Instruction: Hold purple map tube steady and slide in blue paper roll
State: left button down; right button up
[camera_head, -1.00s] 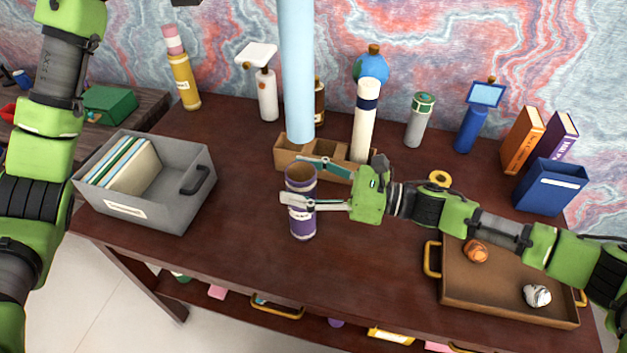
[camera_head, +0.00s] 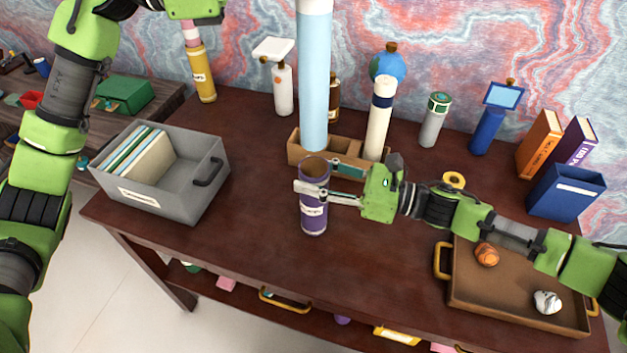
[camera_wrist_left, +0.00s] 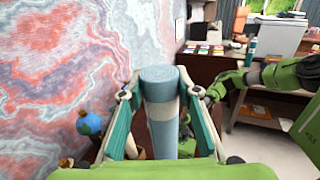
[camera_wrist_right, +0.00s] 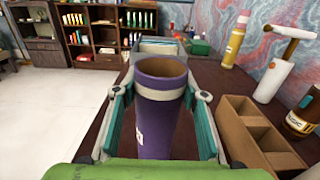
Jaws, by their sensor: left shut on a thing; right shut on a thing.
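The purple map tube (camera_head: 314,213) stands upright on the desk with its open brown mouth facing up. My right gripper (camera_head: 328,184) is shut on the tube near its top; the right wrist view shows the tube (camera_wrist_right: 158,115) between both fingers. The light blue paper roll (camera_head: 314,85) is upright, with a white band near its top. Its lower end shows just above and behind the tube's mouth, apart from it in the picture. My left gripper (camera_wrist_left: 160,105) is shut on the roll's upper part; its fingertips are out of the head view.
A wooden divided box (camera_head: 300,151) stands close behind the tube, with a white roll (camera_head: 378,120) at its right. A grey bin (camera_head: 190,190) is at left, a brown tray (camera_head: 470,299) at right. The desk front of the tube is clear.

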aim_at(313, 139)
pick_arm(q)
notch_tip(313, 139, down, 26)
jog(key=shift+f, duration=0.2)
jog(key=shift+f, duration=0.1)
jog(key=c, duration=1.5)
grip_release()
jog(key=a, duration=0.8)
jog(key=s+a, duration=0.1)
jog(key=a, duration=0.3)
